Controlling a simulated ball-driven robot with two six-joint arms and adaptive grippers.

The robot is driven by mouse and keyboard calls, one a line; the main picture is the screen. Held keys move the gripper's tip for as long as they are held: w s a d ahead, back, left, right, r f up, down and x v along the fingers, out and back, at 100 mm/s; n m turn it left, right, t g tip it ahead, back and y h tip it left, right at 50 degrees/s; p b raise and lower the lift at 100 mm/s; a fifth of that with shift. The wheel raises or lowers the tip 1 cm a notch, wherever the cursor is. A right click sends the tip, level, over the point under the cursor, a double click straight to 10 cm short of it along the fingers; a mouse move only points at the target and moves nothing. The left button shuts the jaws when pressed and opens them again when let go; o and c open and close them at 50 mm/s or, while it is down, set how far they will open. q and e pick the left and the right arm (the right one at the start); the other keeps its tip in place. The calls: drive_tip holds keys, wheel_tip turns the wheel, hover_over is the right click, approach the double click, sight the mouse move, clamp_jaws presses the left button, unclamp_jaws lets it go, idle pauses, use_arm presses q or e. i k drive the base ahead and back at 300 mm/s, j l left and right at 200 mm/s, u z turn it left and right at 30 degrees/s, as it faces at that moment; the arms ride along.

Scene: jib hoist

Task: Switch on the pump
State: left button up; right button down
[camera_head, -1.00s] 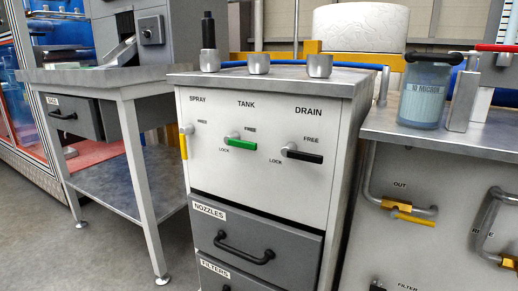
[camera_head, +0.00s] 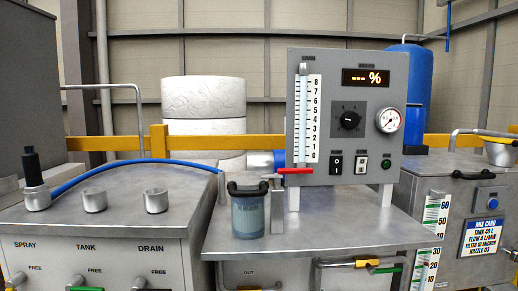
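A grey control panel (camera_head: 345,118) stands on the steel cabinet in the middle right. It carries a dark display (camera_head: 367,77) with orange dashes and a % sign, a black knob (camera_head: 350,120) and a round gauge (camera_head: 390,120). Low on it are a black switch marked 0 (camera_head: 335,165), a lighter switch (camera_head: 361,164) and a small green button or lamp (camera_head: 386,164). Their labels are too small to read, so I cannot tell which one is the pump's. Neither of my grippers is in view.
A red-handled lever (camera_head: 296,171) juts out left of the switches, under a scale tube (camera_head: 306,120). A filter jar (camera_head: 247,212) stands front left of the panel. A blue hose (camera_head: 130,163) crosses the left cabinet. The steel top (camera_head: 330,222) before the panel is mostly clear.

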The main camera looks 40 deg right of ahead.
sight(336, 163)
drive_tip(key=z, duration=1.65)
